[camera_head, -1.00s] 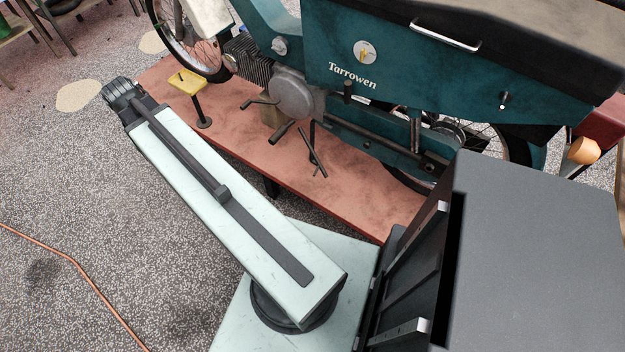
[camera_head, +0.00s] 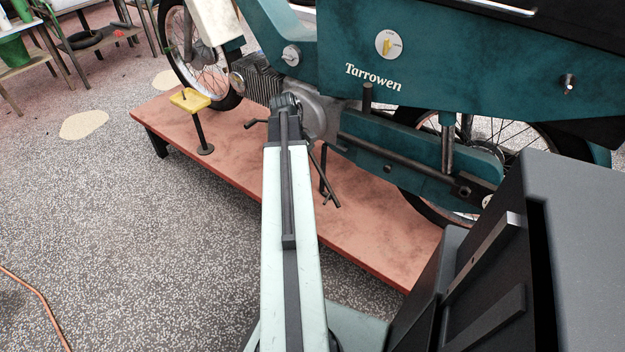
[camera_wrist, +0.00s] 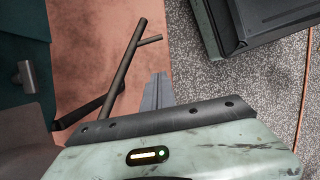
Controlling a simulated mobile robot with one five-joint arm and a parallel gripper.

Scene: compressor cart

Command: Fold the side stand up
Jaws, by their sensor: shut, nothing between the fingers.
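The side stand (camera_head: 326,182) is a thin dark bar with a short side prong. In the head view it slants down and right from under the engine of the teal motorcycle (camera_head: 450,60), over the red-brown platform (camera_head: 225,150). In the wrist view the side stand (camera_wrist: 124,68) runs up and right, its prong near the free end. My gripper (camera_wrist: 158,80) shows there as grey fingers, shut and empty, just right of the bar with a small gap in the picture. In the head view my arm hides the fingers and the stand's upper part.
Another dark bar (camera_wrist: 85,113) lies left of the stand in the wrist view. A yellow-topped post (camera_head: 190,100) stands at the platform's left. Benches (camera_head: 85,38) are at the back left. Speckled floor in front of the platform is clear, except an orange cable (camera_head: 38,300).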

